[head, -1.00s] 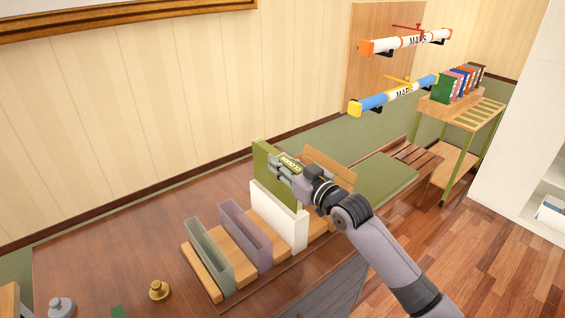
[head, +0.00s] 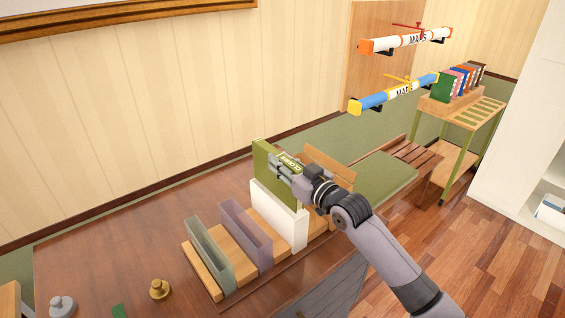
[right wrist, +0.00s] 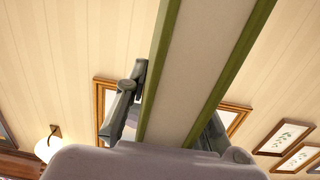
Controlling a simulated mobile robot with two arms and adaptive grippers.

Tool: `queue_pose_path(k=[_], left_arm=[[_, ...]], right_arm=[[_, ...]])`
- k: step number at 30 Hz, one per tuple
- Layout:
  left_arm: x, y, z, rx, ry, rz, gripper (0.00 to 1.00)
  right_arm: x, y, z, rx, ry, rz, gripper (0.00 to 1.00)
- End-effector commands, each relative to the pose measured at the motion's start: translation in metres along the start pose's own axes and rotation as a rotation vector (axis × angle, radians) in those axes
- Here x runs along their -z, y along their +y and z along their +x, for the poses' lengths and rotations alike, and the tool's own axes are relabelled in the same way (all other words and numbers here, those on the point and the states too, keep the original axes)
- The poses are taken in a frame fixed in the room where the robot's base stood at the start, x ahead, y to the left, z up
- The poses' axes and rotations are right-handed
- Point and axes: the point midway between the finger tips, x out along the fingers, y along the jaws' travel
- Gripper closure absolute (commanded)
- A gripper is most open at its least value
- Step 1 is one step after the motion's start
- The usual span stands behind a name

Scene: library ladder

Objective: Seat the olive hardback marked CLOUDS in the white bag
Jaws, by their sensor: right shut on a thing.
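The olive hardback (head: 264,155) stands upright in the head view, its label reading CLOUDS. Its lower part is hidden behind the front wall of the white bag (head: 278,216), so it appears to sit partly inside the bag's opening. I cannot see whether its bottom edge touches the bag's floor. My right gripper (head: 283,168) is shut on the hardback near its label, above the bag's rim. In the right wrist view the hardback (right wrist: 205,60) runs up between the two fingers, its pale page edges between green covers. My left gripper is not in view.
A purple holder (head: 246,234) and a grey-green holder (head: 208,256) stand left of the bag on a wooden rack. A brass knob-like piece (head: 160,290) lies on the desk. A green bench (head: 380,182) and book cart (head: 460,115) are at the right.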

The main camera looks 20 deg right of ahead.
Motion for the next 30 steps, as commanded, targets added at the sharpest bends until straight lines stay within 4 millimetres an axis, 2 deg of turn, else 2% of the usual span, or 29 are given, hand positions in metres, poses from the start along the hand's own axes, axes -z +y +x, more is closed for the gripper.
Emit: queue_pose_path(k=[14,30], left_arm=[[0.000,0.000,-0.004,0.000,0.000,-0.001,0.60],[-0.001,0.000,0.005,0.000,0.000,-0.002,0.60]], right_arm=[[0.002,0.000,0.000,0.000,0.005,-0.001,1.00],[-0.011,0.000,0.000,0.000,0.004,-0.001,1.00]])
